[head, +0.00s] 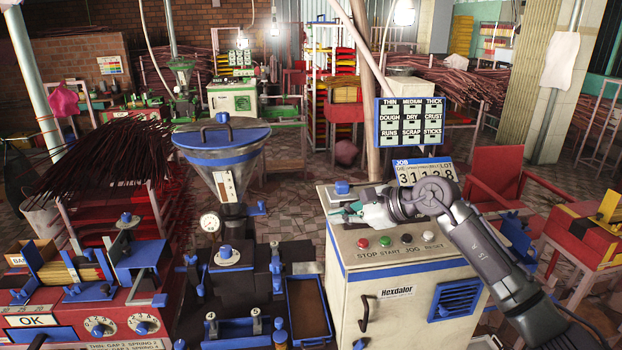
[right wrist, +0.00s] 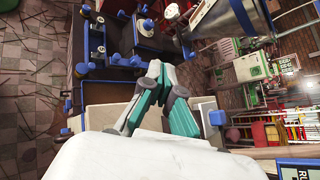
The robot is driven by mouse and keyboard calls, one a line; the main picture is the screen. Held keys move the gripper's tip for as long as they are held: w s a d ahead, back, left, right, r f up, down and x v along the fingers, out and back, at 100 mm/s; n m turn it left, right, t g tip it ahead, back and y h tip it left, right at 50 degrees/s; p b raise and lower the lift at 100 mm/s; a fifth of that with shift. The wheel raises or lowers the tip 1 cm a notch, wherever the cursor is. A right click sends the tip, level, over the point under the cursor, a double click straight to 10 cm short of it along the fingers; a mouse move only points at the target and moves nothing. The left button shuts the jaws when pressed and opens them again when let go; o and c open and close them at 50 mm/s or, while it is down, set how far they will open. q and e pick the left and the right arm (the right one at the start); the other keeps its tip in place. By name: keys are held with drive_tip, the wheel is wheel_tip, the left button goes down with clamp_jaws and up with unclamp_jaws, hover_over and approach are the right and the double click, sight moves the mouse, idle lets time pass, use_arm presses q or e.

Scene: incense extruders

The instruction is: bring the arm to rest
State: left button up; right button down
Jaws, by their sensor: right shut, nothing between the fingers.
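My right arm comes in from the lower right in the head view. Its gripper (head: 352,211) is over the top of the cream control cabinet (head: 375,312), pointing left, near a blue knob on the cabinet's back left corner. The gripper is shut and empty. In the right wrist view the grey and teal fingers (right wrist: 148,100) show close together with nothing between them. I cannot tell whether the fingers touch the cabinet top. My left gripper is not in view.
Left of the cabinet stand the extruder with its blue-rimmed hopper (head: 222,150) and a blue-edged tray (head: 308,305). A job counter (head: 425,172) and a labelled board (head: 409,121) rise behind the cabinet. A red chair (head: 495,175) stands right of the arm.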

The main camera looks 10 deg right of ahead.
drive_tip(key=s+a+r+m+t+y, duration=0.45)
drive_tip(key=s+a+m+y, duration=0.2)
drive_tip(key=m, duration=0.25)
drive_tip(key=s+d+f+m+t+h, duration=0.2)
drive_tip(key=d+f+m+t+h, duration=0.35)
drive_tip(key=m, duration=0.75)
drive_tip(key=s+d+f+m+t+h, duration=0.1)
drive_tip(key=d+f+m+t+h, duration=0.2)
drive_tip(key=d+m+h, duration=0.8)
drive_tip(key=s+f+m+g+h, duration=0.2)
drive_tip(key=s+f+m+g, duration=0.6)
drive_tip(key=s+f+m, duration=0.45)
drive_tip(key=s+a+f+m+g+y, duration=0.1)
drive_tip(key=s+f+m+g, duration=0.25)
drive_tip(key=s+f, duration=0.4)
drive_tip(key=s+a+f+m+g+y, duration=0.15)
drive_tip(key=s+f+g, duration=0.3)
drive_tip(key=s, duration=0.65)
wheel_tip(320, 180, down, 27)
drive_tip(key=s+g, duration=0.2)
drive_tip(key=s+d+f+g, duration=0.1)
drive_tip(key=s+d+f, duration=0.1)
drive_tip(key=s+f, duration=1.3)
drive_tip(key=shift+s+d, duration=0.25)
drive_tip(key=shift+s, duration=0.35)
